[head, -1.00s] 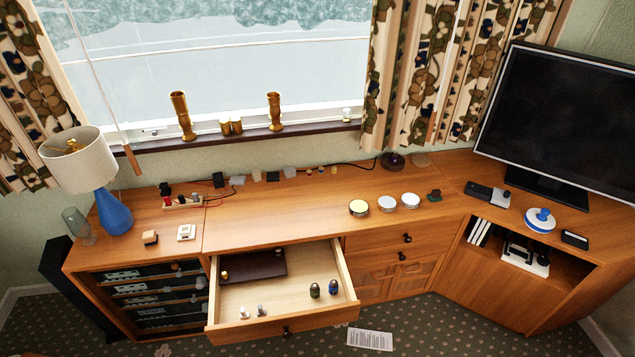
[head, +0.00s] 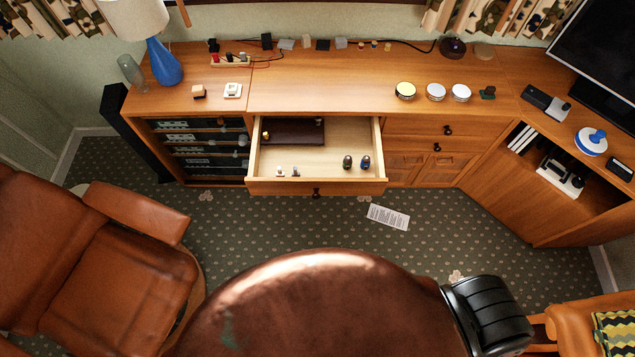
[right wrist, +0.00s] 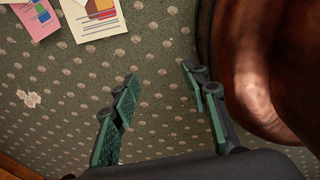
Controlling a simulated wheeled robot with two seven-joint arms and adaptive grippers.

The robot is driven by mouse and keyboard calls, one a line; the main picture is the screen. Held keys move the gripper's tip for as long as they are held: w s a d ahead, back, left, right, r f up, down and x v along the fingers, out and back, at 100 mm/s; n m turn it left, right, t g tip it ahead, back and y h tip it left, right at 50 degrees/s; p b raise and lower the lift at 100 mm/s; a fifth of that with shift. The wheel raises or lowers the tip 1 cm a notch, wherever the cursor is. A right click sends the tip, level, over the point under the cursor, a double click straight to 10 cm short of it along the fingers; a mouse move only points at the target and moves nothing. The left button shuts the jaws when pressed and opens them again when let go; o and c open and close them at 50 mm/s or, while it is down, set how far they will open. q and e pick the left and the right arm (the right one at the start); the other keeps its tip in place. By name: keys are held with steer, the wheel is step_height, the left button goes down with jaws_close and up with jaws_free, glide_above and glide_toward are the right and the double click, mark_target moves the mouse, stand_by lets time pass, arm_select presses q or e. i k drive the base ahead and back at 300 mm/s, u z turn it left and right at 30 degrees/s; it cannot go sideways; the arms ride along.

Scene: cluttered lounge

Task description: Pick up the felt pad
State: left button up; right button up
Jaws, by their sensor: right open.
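I cannot tell for sure which item is the felt pad. A flat, round, tan disc (head: 484,51) at the back right of the wooden cabinet top, in the head view, may be it. It lies beside a dark purple round object (head: 453,46). My right gripper (right wrist: 158,72) shows in the right wrist view, fingers apart and empty, above the patterned carpet. No pad shows between its fingers. My left gripper is not in view.
The cabinet's drawer (head: 318,186) stands open with small items inside. Three round tins (head: 405,90) stand on top. A round brown table (head: 290,310) and a leather armchair (head: 110,270) stand in front. Papers (right wrist: 95,18) lie on the carpet.

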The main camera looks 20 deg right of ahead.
mark_target(487, 93)
steer(key=z, duration=1.7)
